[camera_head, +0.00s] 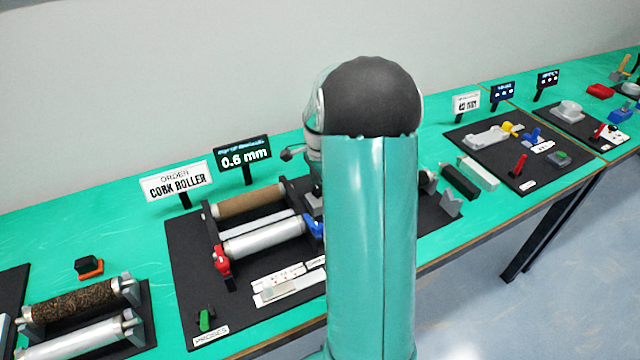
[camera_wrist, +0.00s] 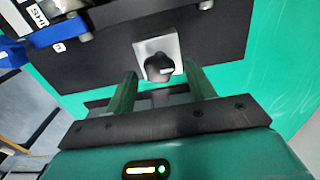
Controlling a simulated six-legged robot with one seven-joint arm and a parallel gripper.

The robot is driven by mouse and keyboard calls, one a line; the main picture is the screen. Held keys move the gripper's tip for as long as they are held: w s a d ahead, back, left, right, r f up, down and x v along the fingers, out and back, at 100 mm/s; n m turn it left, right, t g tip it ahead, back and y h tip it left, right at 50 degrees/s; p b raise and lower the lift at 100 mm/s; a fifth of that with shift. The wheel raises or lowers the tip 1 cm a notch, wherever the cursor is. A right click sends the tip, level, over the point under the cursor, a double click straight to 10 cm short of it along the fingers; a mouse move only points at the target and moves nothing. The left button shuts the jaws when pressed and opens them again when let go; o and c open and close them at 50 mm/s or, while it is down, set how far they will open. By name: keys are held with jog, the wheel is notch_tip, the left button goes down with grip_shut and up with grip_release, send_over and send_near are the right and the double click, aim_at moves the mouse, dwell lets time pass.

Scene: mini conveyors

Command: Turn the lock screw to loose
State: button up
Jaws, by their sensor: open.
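The lock screw (camera_wrist: 158,66) is a black knob with a pale mark on top. It sits on a silver block on a black board in the wrist view. My gripper (camera_wrist: 161,76) is open, with its two green fingers apart. In the picture, the fingertips lie to the left and right of the knob. I cannot tell whether they touch it or how much height lies between. In the head view my arm hides the gripper, and I cannot make out the screw there.
The roller station's black board (camera_head: 190,275) holds a silver roller (camera_head: 265,240), a brown roller (camera_head: 248,202), a red part (camera_head: 221,259) and a blue part (camera_wrist: 12,52) left of the screw. Signs, including one reading 0.6 mm (camera_head: 243,154), stand behind. Green table (camera_wrist: 290,70) is clear on the wrist view's right.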

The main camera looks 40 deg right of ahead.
jog(key=c, duration=1)
jog(key=shift+o, duration=0.2)
jog(key=shift+n, duration=0.4)
jog(key=n, duration=0.4)
jog(key=shift+w+n, duration=0.1)
jog(key=shift+n, duration=0.2)
jog(key=n, duration=0.5)
jog(key=shift+w, duration=0.15)
jog(key=n, duration=0.5)
jog(key=shift+a+n, duration=0.1)
jog(key=shift+n, duration=0.3)
jog(key=n, duration=0.4)
jog(key=shift+w+a+n, duration=0.1)
jog(key=shift+n, duration=0.3)
